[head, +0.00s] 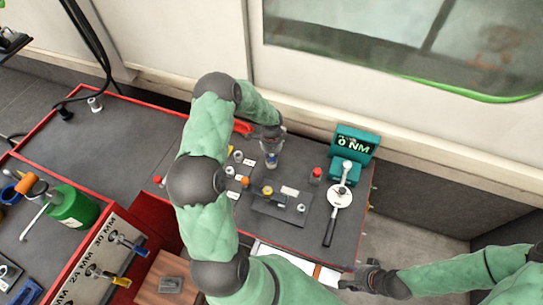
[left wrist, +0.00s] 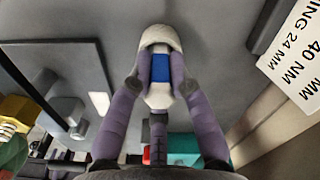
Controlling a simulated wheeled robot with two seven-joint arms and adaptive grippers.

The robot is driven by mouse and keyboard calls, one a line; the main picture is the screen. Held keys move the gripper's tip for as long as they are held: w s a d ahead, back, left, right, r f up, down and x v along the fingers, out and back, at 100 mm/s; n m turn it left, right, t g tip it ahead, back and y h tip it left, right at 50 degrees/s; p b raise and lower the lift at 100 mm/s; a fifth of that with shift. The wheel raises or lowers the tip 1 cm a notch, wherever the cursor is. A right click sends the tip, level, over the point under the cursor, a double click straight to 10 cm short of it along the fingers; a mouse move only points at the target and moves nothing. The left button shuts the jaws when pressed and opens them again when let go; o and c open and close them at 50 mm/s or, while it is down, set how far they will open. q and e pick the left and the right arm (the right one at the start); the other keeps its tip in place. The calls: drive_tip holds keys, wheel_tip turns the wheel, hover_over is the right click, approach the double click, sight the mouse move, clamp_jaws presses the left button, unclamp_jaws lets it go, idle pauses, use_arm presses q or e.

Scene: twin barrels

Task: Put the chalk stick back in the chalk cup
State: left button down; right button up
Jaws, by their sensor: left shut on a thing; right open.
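My left gripper (head: 271,150) reaches over the back of the dark bench. In the left wrist view, its two fingertips (left wrist: 160,85) close on a white piece with a blue band (left wrist: 160,68), which I take to be the chalk stick. A wider white rounded shape (left wrist: 160,36) shows right beyond the fingertips. It may be the chalk cup's rim, but I cannot tell whether the stick is inside it. In the head view the gripper largely hides this spot. My right gripper (head: 362,280) is open and empty, low beside the bench's front right corner.
A torque wrench (head: 330,225), a red-capped item (head: 316,176) and a dark plate with fittings (head: 278,212) lie nearby. The back left bench is mostly clear.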

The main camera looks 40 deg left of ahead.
use_arm(q)
drive_tip(key=c, duration=1.1)
unclamp_jaws()
drive_tip(key=shift+o, duration=0.2)
wheel_tip(320, 180, up, 12)
drive_tip(key=shift+f, duration=0.1)
